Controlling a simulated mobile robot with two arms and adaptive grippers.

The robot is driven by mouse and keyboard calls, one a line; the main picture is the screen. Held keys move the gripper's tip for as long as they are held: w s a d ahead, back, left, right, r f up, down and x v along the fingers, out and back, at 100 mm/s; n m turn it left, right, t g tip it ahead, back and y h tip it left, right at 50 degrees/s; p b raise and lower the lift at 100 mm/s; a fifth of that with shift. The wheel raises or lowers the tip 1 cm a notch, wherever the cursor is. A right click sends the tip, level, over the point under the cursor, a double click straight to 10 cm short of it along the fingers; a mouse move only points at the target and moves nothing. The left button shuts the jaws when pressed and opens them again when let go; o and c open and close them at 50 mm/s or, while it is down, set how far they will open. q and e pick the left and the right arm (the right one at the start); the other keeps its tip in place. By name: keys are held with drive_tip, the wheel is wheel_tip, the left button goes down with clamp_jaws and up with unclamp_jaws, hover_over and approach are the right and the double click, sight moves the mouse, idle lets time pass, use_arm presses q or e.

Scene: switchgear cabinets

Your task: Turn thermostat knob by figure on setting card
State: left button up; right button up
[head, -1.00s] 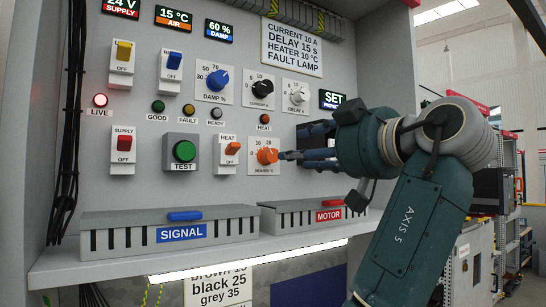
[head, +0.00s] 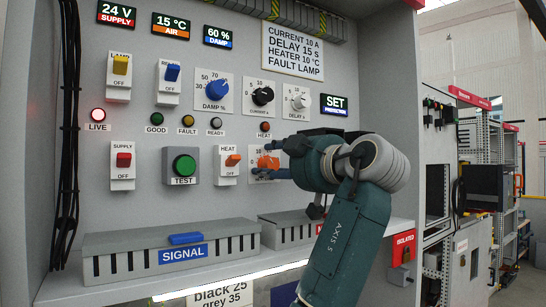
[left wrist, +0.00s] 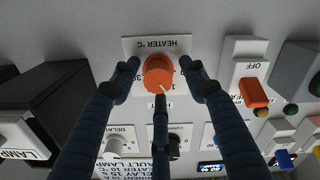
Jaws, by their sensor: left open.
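The orange heater knob (head: 267,162) is on the grey panel below the red HEAT lamp, partly hidden by my gripper in the head view. In the left wrist view the knob (left wrist: 158,75) shows upside down with a white mark on it; its scale is partly covered. My left gripper (head: 268,160) is open, its dark blue fingers spread around the knob; I cannot tell if they touch it. The fingers also show in the left wrist view (left wrist: 157,84). The setting card (head: 292,52) reads CURRENT 10 A, DELAY 15 s, HEATER 10 °C, FAULT LAMP. My right gripper is out of view.
The orange HEAT switch (head: 232,160) is close left of the knob. The black current knob (head: 263,96) and white delay knob (head: 299,102) are above. The SIGNAL box (head: 110,257) stands on the shelf below. A SET display (head: 335,104) is at right.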

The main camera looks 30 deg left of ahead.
use_arm(q)
drive_tip(key=shift+w, duration=0.1)
clamp_jaws()
drive_tip(key=shift+f+m+b, duration=0.1)
drive_tip(key=shift+m+b, duration=0.2)
drive_tip(key=shift+b, duration=0.15)
drive_tip(key=shift+r, duration=0.2)
unclamp_jaws()
